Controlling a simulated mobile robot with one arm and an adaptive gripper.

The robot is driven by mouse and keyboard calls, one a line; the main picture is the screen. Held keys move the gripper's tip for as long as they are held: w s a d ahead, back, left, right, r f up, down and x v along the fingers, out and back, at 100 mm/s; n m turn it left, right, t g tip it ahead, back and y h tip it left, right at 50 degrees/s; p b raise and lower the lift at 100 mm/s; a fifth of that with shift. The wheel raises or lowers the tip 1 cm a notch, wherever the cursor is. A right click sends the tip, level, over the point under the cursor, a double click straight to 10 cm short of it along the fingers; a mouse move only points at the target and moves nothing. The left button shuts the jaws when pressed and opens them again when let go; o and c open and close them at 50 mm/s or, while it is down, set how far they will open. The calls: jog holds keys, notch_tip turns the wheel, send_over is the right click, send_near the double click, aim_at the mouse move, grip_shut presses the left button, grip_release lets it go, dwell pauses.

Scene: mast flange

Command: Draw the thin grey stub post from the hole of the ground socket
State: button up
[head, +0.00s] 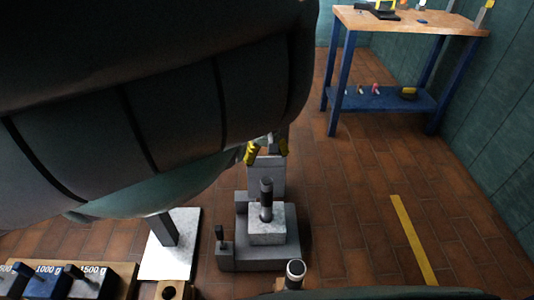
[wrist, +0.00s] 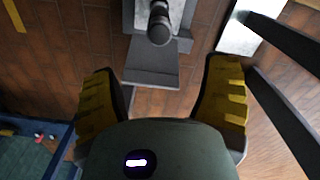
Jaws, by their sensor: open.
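A dark grey post (head: 266,202), likely the stub post, stands upright in a pale speckled block (head: 268,233), likely the ground socket. Its foot in the hole is not clearly visible. In the wrist view the post (wrist: 159,24) shows at top centre, beyond a grey block (wrist: 150,68). My gripper (head: 266,151) is above and behind the post in the head view, over the taller grey block (head: 266,176). Its yellow fingers are spread wide in the wrist view (wrist: 162,105), with nothing held between them. My arm hides much of the head view's upper left.
A small dark peg (head: 220,237) rises at the fixture's left. A pale plate (head: 187,250) with a dark upright lies further left. Weights in a wooden rack (head: 120,280) stand at lower left. A workbench (head: 410,22) is at back right.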

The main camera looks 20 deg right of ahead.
aim_at(266, 180)
notch_tip(266, 180, down, 12)
jog(key=b, duration=0.6)
jog(key=shift+s+f, duration=0.15)
jog(key=shift+f, duration=0.05)
jog(key=shift+f+b, duration=0.45)
jog(key=shift+b, duration=0.05)
jog(key=shift+o, duration=0.3)
grip_shut()
